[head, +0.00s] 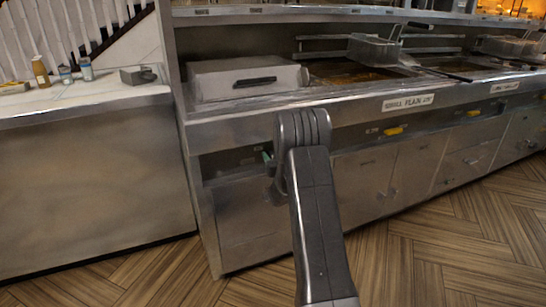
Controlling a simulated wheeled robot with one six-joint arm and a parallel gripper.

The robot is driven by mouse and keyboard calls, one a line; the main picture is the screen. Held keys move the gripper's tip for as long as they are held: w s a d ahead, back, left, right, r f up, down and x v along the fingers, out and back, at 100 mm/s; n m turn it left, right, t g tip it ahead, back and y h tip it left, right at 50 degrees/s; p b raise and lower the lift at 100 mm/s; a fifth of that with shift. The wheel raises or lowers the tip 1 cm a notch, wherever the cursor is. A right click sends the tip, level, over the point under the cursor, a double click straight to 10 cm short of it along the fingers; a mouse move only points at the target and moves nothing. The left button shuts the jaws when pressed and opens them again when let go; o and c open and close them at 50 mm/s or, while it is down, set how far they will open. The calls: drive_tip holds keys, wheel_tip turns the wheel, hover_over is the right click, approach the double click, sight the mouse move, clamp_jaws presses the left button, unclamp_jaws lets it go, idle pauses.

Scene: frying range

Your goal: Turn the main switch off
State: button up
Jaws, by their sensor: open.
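The front panel (355,134) of the frying range runs below its worktop. A small green part (267,156) shows on the panel just left of my arm; it may be the main switch, but it is too small to tell its setting. Yellow handles (393,131) sit farther right on the panel, with another at the far right (473,112). My gripper (273,168) is mostly hidden behind my own arm; only a dark part shows at the arm's left edge, close to the green part. It is open. I cannot tell whether it touches anything.
A lidded steel box (248,80) and fryer pans with a basket (374,49) are on the range top. Cabinet doors (362,182) are below. A counter (85,100) with bottles stands at left. The wooden floor (440,255) is clear at right.

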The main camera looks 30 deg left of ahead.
clamp_jaws()
drive_tip(key=shift+m, duration=0.3)
drive_tip(key=shift+w+d+f+m+b, duration=0.3)
drive_tip(key=shift+w+f+m, duration=0.1)
drive_tip(key=shift+m, duration=2.45)
drive_tip(key=shift+w+d+f+m+b, duration=0.15)
drive_tip(key=shift+w+d+f+m, duration=0.25)
drive_tip(key=shift+m, duration=2.5)
drive_tip(key=shift+w+d+f+m+b, duration=0.25)
drive_tip(key=shift+f+m, duration=0.2)
drive_tip(key=shift+m, duration=2.7)
